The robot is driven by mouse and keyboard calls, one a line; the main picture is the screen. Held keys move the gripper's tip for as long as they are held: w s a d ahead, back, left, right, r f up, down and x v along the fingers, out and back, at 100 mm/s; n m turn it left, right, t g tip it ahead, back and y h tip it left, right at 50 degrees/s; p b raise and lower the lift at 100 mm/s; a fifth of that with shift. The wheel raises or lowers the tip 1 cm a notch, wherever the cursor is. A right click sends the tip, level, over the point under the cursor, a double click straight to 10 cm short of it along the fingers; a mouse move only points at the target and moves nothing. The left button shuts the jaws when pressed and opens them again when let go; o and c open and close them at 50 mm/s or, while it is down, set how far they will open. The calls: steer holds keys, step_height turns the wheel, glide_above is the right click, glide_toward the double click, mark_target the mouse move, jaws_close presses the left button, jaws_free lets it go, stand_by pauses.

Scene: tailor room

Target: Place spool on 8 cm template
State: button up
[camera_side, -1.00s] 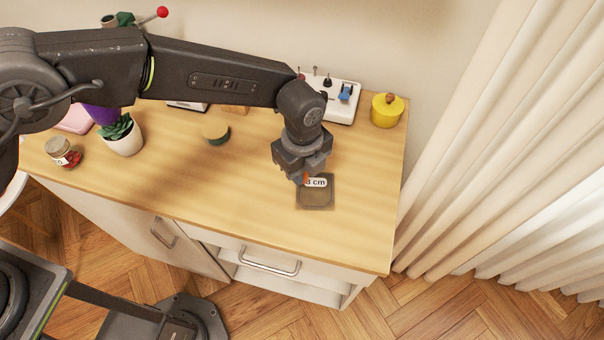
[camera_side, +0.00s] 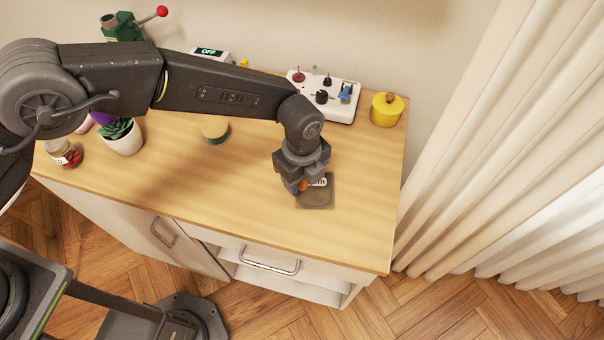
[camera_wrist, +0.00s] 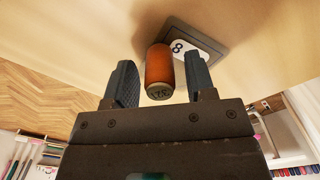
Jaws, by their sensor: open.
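The template (camera_side: 317,203) is a flat dark square plate with a white label on the work surface. It also shows in the wrist view (camera_wrist: 215,47), where the label reads 8. The orange spool (camera_wrist: 159,68) is between my gripper's fingers, with a gap to each finger. A small part of the spool (camera_side: 303,186) shows in the side view, at the left edge of the template. My gripper (camera_wrist: 159,62) is open and points down there; it also shows in the side view (camera_side: 299,188). Whether the spool's lower end rests on the template or beside it is hidden.
A white control box (camera_side: 335,100) with knobs and a yellow pot (camera_side: 386,110) stand behind. A round pincushion-like item (camera_side: 215,130), a potted plant (camera_side: 123,138) and a jar (camera_side: 64,154) are to the left. The worktop right and front of the template is clear.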

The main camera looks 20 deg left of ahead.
step_height(320, 180, up, 12)
steer(key=shift+r, duration=0.2)
stand_by(0.4)
steer(key=s+a+r+n+t+h, duration=0.1)
steer(key=s+a+r+n+t, duration=0.15)
steer(key=a+r+n, duration=1.25)
steer(key=s+a+n+t+y, duration=0.1)
steer(key=s+a+n+t, duration=0.2)
steer(key=s+a+n, duration=0.7)
steer(key=s+a, duration=0.7)
steer(key=a, duration=0.2)
steer(key=shift+a+r+n, duration=0.3)
steer(key=shift+a, duration=0.1)
